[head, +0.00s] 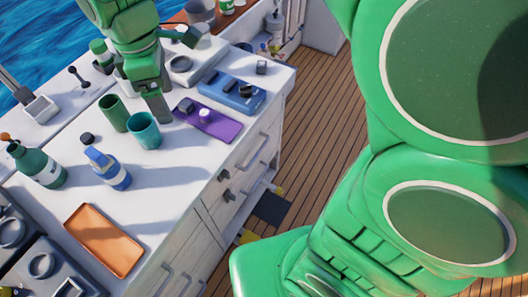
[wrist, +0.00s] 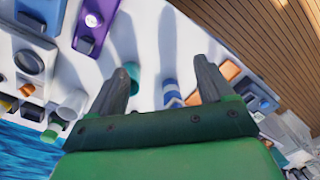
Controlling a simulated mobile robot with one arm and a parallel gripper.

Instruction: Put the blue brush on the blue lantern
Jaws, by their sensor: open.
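No object is clearly recognisable as the blue brush or the blue lantern. A blue-and-white bottle-like object (head: 112,174) with a blue top stands on the white counter; it also shows in the wrist view (wrist: 171,93). A flat blue case (head: 228,94) with dark parts on top lies at the counter's right side, partly showing in the wrist view (wrist: 38,15). My gripper (head: 155,112) is over the counter beside the teal cup (head: 144,132). In the wrist view my gripper (wrist: 163,70) has its fingers wide apart, with nothing held between them.
A green cup (head: 113,112) stands behind the teal one. A purple tray (head: 225,130) with small items, an orange tray (head: 103,242) and a green bottle (head: 40,168) are on the counter. Drawers face the wooden deck (head: 300,130). Counter space right of the blue-and-white object is clear.

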